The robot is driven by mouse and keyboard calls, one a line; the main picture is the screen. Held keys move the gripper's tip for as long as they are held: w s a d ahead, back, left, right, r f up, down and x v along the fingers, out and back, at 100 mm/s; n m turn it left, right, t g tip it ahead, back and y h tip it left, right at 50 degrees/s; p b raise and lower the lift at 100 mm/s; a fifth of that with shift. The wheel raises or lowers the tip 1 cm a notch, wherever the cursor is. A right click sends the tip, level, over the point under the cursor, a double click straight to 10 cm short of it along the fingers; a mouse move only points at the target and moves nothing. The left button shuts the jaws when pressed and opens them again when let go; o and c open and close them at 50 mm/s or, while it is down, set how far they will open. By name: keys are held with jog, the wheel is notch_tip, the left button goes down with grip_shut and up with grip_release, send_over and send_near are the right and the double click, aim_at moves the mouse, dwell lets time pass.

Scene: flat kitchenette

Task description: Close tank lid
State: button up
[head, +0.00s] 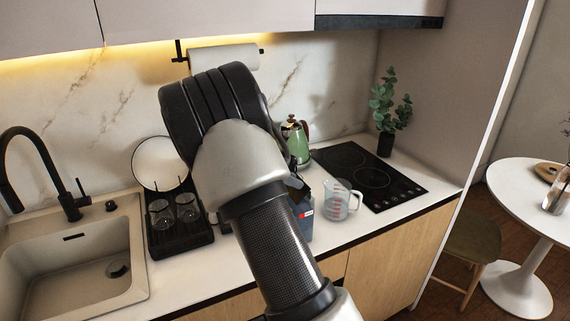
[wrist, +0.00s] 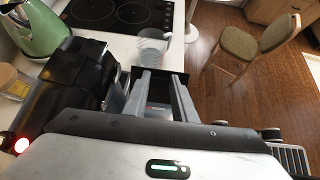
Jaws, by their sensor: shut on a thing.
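The coffee machine (wrist: 75,80) is black and stands on the left in the wrist view. In the head view my arm hides most of it. A black part, which looks like the tank lid (wrist: 183,75), shows at the machine's right side in the wrist view. My gripper (wrist: 160,78) reaches over it with two grey fingers a little apart, shut on this black part. The fingers cover much of it, so its exact tilt is hard to tell. In the head view the fingertips are hidden behind my arm.
A clear measuring jug (head: 341,200) stands close by on the counter, before the black hob (head: 368,175). A green kettle (head: 297,142) stands behind. A black dish rack (head: 180,235) with glasses and the sink (head: 70,260) lie left.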

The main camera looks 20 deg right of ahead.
jog(key=shift+d+r+y+p, duration=0.2)
jog(key=shift+d+y+p, duration=0.5)
jog(key=shift+y, duration=0.3)
jog(key=y, duration=0.1)
jog(key=d+f+y, duration=0.1)
jog(key=shift+d+y, duration=0.2)
jog(key=shift+y, duration=0.1)
jog(key=shift+w+d+f+y, duration=0.15)
jog(key=shift+d+y, duration=0.1)
jog(key=shift+y, duration=0.3)
jog(key=shift+s+d+f+y, duration=0.1)
jog(key=shift+d+f+y, duration=0.1)
jog(key=shift+y, duration=0.35)
jog(key=shift+d+f+y, duration=0.3)
jog(key=shift+f+y, duration=0.05)
jog(key=shift+y, duration=0.75)
jog(key=o, duration=1.1)
jog(key=shift+c, duration=0.2)
